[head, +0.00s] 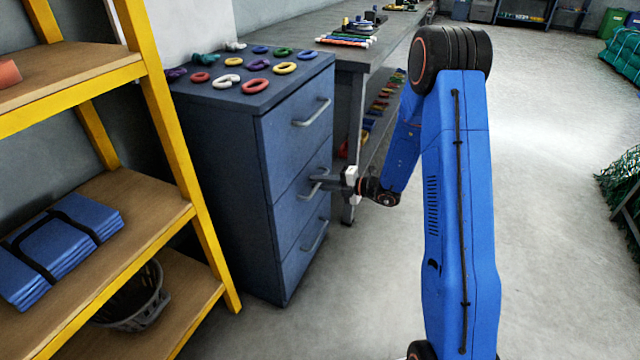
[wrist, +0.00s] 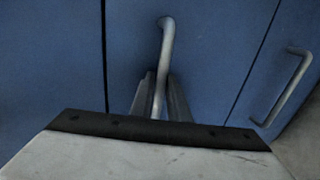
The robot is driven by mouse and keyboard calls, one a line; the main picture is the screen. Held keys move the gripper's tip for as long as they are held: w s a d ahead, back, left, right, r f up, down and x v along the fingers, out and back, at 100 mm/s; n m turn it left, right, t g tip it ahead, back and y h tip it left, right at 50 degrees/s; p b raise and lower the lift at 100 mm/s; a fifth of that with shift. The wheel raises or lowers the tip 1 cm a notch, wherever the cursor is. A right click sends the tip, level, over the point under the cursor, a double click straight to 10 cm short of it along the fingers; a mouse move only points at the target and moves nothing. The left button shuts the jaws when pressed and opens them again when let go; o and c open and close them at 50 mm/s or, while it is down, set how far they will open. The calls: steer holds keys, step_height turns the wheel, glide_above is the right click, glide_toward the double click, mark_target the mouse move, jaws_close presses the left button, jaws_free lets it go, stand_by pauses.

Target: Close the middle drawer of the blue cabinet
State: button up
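The blue cabinet (head: 222,150) stands left of centre in the head view, with three drawers and grey bar handles. The middle drawer (head: 296,200) looks flush or nearly flush with the drawers above and below; no clear gap shows. My gripper (head: 322,182) is at the middle drawer's handle, level with it, from the right. In the wrist view, the handle (wrist: 167,45) runs between the two fingers of my gripper (wrist: 161,85), which are close together on either side of it. The drawer front (wrist: 205,50) is just beyond the fingertips.
The bottom drawer's handle (wrist: 285,85) is at the right in the wrist view. Several coloured rings lie on the cabinet top (head: 225,97). A yellow-framed shelf (head: 178,150) stands close on the left, a grey workbench (head: 385,45) behind. Open floor (head: 555,150) lies to the right.

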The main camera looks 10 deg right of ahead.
steer(key=v, duration=1.7)
steer(key=shift+d, duration=0.2)
steer(key=shift+s, duration=0.15)
steer(key=s+a+r+n+g+h, duration=0.2)
steer(key=s+a+r+n+g, duration=0.3)
steer(key=s+n, duration=0.55)
steer(key=s+a+r+n+g+h, duration=0.1)
steer(key=s+a+r+n+g, duration=0.2)
steer(key=s+a+r+n, duration=0.7)
steer(key=s+d+r+n+t+h, duration=0.1)
steer(key=s+d+n+h, duration=0.3)
steer(key=s+n, duration=0.4)
steer(key=s+d+r+n+t+h, duration=0.2)
steer(key=s+d+n+h, duration=0.3)
steer(key=n, duration=0.9)
steer(key=shift+s+d+r+n+t+h, duration=0.35)
steer(key=shift+s+d+r, duration=0.25)
steer(key=shift+s+d, duration=0.65)
